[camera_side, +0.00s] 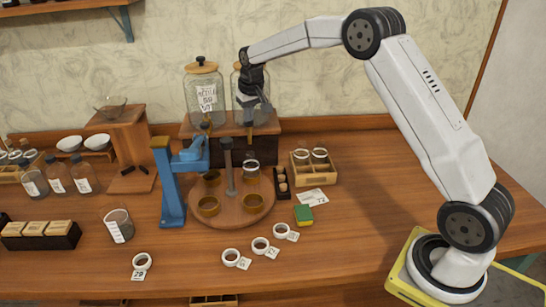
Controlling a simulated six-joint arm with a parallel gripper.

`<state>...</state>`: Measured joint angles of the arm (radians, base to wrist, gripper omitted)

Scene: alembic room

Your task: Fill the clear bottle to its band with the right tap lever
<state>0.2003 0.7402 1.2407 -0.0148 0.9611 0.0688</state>
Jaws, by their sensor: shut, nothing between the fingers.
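Two big glass jars stand on a wooden riser; the left jar (205,95) carries a handwritten label. The right jar (238,92) is partly hidden behind my gripper (264,104). My gripper is shut and empty, pointing down in front of the right jar, just above the right tap (249,128). I cannot tell whether it touches the lever. A clear vessel with a pale ring (251,171) stands on the round wooden turntable (231,217), below the right tap. Its fill level is too small to tell. Several amber vessels (209,206) share the turntable.
A blue stand with an arm (172,185) rises at the turntable's left. A labelled clear glass (118,226) stands farther left. White rings with tags (231,256) lie in front.

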